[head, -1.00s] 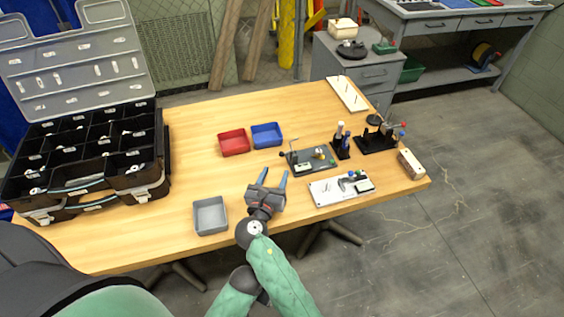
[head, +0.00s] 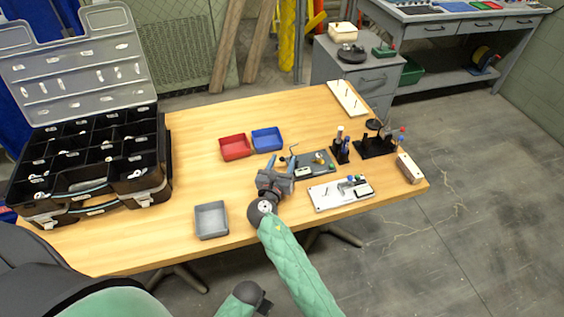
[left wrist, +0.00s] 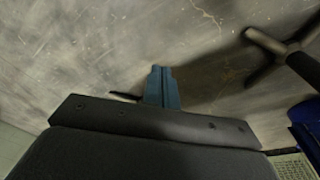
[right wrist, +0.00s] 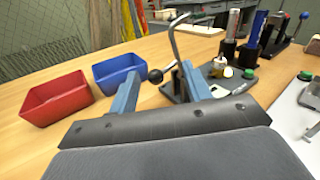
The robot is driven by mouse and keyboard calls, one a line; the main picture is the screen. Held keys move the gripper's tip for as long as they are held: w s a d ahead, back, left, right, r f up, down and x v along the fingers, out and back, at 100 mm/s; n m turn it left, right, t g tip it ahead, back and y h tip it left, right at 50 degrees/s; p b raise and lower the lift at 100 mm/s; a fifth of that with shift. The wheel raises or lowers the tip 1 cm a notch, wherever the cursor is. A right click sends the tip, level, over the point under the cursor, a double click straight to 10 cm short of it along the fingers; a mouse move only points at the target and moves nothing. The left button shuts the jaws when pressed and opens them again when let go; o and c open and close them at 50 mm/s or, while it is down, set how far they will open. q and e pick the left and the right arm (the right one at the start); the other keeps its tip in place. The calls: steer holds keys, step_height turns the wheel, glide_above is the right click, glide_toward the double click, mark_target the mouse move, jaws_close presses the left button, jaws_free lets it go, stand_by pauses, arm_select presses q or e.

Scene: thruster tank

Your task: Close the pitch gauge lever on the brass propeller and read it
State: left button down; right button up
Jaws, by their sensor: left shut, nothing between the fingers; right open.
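The pitch gauge is a dark plate (head: 318,165) on the table, with a thin bent metal rod and a lever ending in a black ball knob (right wrist: 155,76). A small brass-coloured piece (right wrist: 228,72), likely the propeller, sits on the plate, partly hidden by other parts. My right gripper (head: 281,160) is open at the plate's left end. In the right wrist view, the knob appears between its fingertips; I cannot tell whether they touch it. My left gripper (left wrist: 161,72) is shut and empty, over the floor in the left wrist view; it does not show clearly in the head view.
Red (head: 235,147) and blue (head: 267,138) bins stand left of the gauge, a grey tray (head: 211,220) near the front edge. A white fixture plate (head: 330,198), pen holder (head: 341,154) and black stand (head: 374,148) are close on the right. A black organizer case (head: 90,165) fills the left.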

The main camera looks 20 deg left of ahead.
steer(key=shift+r, duration=0.1)
jaws_close()
steer(key=shift+r, duration=0.1)
